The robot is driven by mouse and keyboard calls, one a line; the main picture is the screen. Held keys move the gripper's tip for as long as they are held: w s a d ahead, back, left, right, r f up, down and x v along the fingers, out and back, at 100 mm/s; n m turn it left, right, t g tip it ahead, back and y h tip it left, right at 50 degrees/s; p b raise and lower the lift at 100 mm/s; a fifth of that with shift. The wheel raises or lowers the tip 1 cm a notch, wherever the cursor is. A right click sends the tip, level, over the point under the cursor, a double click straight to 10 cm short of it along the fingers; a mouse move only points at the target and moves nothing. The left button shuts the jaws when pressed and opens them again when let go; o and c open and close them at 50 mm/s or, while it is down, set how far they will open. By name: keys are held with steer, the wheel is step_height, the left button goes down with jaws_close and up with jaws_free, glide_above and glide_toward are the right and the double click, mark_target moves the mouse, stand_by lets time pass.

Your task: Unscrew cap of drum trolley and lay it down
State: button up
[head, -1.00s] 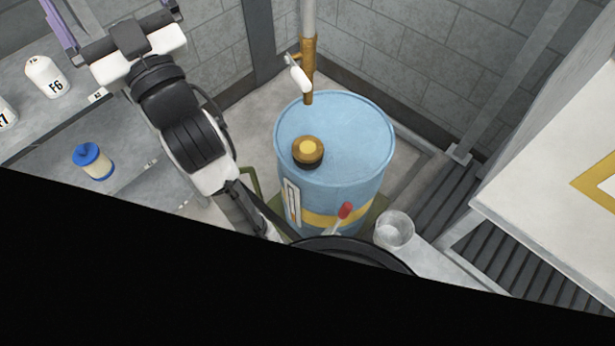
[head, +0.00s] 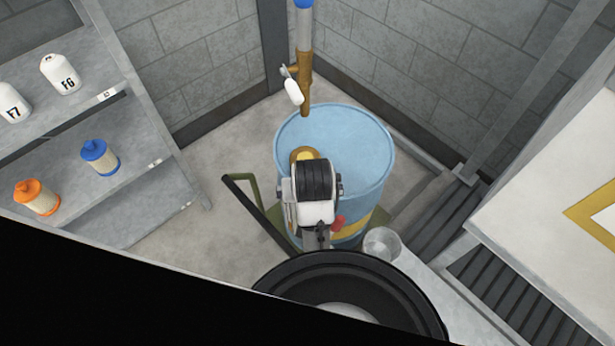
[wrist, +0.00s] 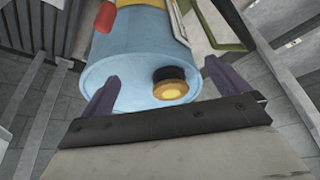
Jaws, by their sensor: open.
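The blue drum (head: 360,140) stands on its green-framed trolley (head: 236,184), with a yellow band low on its side. In the wrist view the cap (wrist: 170,84) shows whole on the drum top (wrist: 130,80). My gripper (wrist: 160,92) is open and empty, its two purple fingers wide apart with the cap between them in the picture, right of middle. The cap appears beyond the fingertips, with no contact visible.
A brown pipe with a white-handled tap (head: 294,92) hangs behind the drum. A clear cup (head: 382,244) stands at front right of the drum. Shelves (head: 130,210) with labelled bottles are at left, a white box (head: 550,190) at right. Floor left of the drum is clear.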

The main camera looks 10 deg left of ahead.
steer(key=w+a, duration=0.1)
steer(key=w, duration=0.2)
steer(key=w+a, duration=0.1)
steer(key=w, duration=0.3)
steer(key=w+a, duration=0.1)
steer(key=w, duration=0.3)
steer(key=shift+w+a+r, duration=0.15)
steer(key=shift+a, duration=0.25)
steer(key=x, duration=0.4)
steer(key=shift+s+d, duration=0.15)
steer(key=shift+s, duration=0.05)
steer(key=shift+w+f, duration=0.2)
steer(key=shift+f, duration=0.4)
steer(key=c, duration=1.1)
steer(key=shift+r+n+p, duration=0.25)
steer(key=shift+n+p, duration=0.35)
steer(key=shift+p, duration=0.35)
steer(key=n+y+p, duration=0.1)
steer(key=n+p, duration=0.1)
steer(key=n, duration=0.1)
steer(key=shift+w+d+g, duration=0.1)
steer(key=shift+g, duration=0.3)
steer(key=shift+f+n+y+p, duration=0.3)
steer(key=shift+n+p, duration=0.1)
steer(key=shift+n, duration=0.1)
